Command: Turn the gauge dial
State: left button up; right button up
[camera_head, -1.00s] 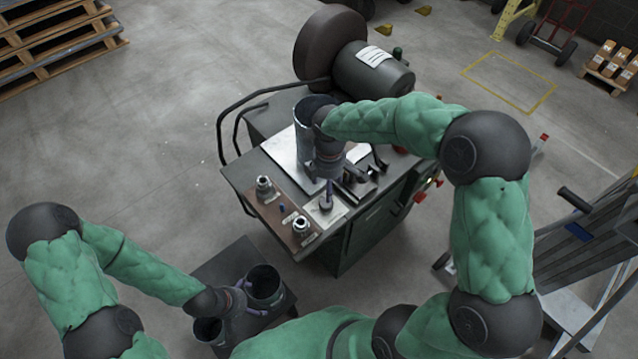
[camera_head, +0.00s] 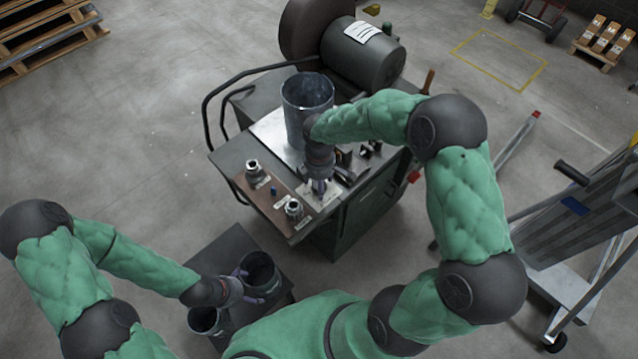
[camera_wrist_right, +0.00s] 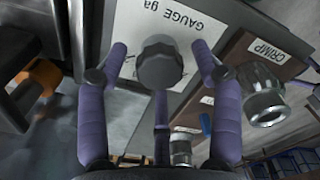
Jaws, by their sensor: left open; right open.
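The gauge dial (camera_wrist_right: 159,64) is a dark, ridged knob on a white plate marked "GAUGE ga" (camera_wrist_right: 197,24). My right gripper (camera_wrist_right: 159,51) is open, with one purple finger on each side of the dial. A gap shows between each finger and the knob in the right wrist view. In the head view my right gripper (camera_head: 320,188) is over the panel's front corner and hides the dial. My left gripper (camera_head: 240,288) is open beside a dark open cylinder (camera_head: 261,270) on the low stand; whether it touches the cylinder is unclear.
A metal knob by the "CRIMP" label (camera_wrist_right: 265,97) sits close to the right gripper's finger. Two knobs (camera_head: 254,170) (camera_head: 293,209) stand on the brown panel. A sheet-metal cylinder (camera_head: 307,100) stands upright behind my right gripper. A grey cart (camera_head: 560,270) is at right.

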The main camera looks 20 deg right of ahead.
jog(key=c, duration=1.1)
jog(key=shift+c, duration=0.2)
jog(key=shift+m, duration=0.4)
jog(key=m, duration=0.2)
jog(key=shift+m, duration=2.5)
